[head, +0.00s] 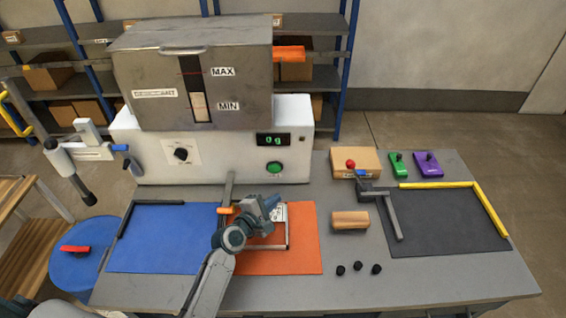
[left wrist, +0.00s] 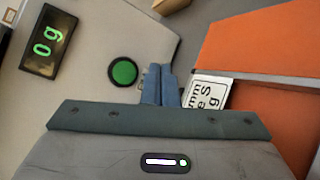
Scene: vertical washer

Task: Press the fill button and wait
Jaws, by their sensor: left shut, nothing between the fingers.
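The fill button is a round green button (head: 274,168) in a black ring on the white front of the machine (head: 220,150). It also shows in the left wrist view (left wrist: 123,72), just left of the fingertips. The green display (head: 273,140) above it reads 0 g. My left gripper (head: 274,203) is shut and empty, below and in front of the button. In the left wrist view its blue fingers (left wrist: 160,84) are together, apart from the button.
A metal hopper (head: 190,75) with MAX and MIN marks sits on the machine. An orange mat (head: 305,245) with a labelled frame lies under my left arm, a blue mat (head: 150,240) to its left. A wooden block (head: 350,220) and several black knobs (head: 358,267) lie right.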

